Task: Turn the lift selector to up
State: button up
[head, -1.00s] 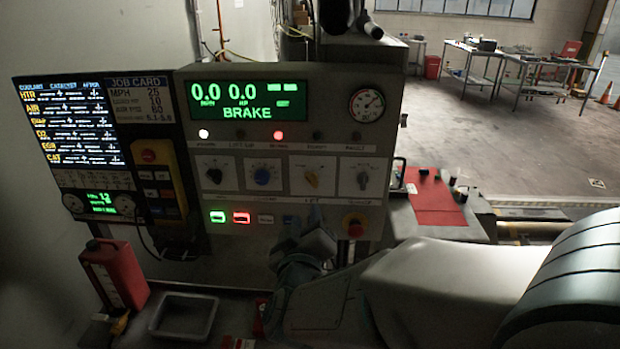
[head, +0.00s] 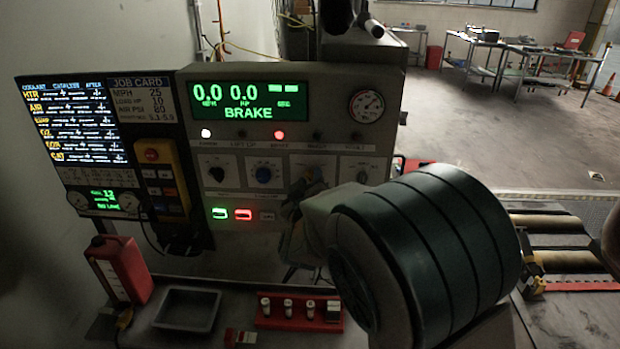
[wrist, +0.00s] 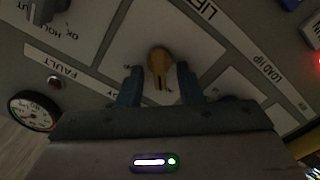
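The lift selector is a yellow-orange knob (wrist: 158,62) on a pale plate beside the "LIFT" lettering in the wrist view, where the panel appears upside down. In the head view it (head: 312,173) is partly hidden by my gripper and arm. My gripper (wrist: 159,78) is open, with one blue finger on each side of the knob. In the head view my gripper (head: 299,198) is dark and hard to make out at the panel's lower middle.
The control panel (head: 240,150) also carries a black knob (head: 216,174), a blue knob (head: 263,174) and a grey knob (head: 362,177). Lit green (head: 219,213) and red (head: 243,214) buttons sit below. A red bottle (head: 120,268) and grey tray (head: 188,309) stand on the bench.

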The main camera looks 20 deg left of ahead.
jog(key=shift+w, duration=0.1)
jog(key=c, duration=0.7)
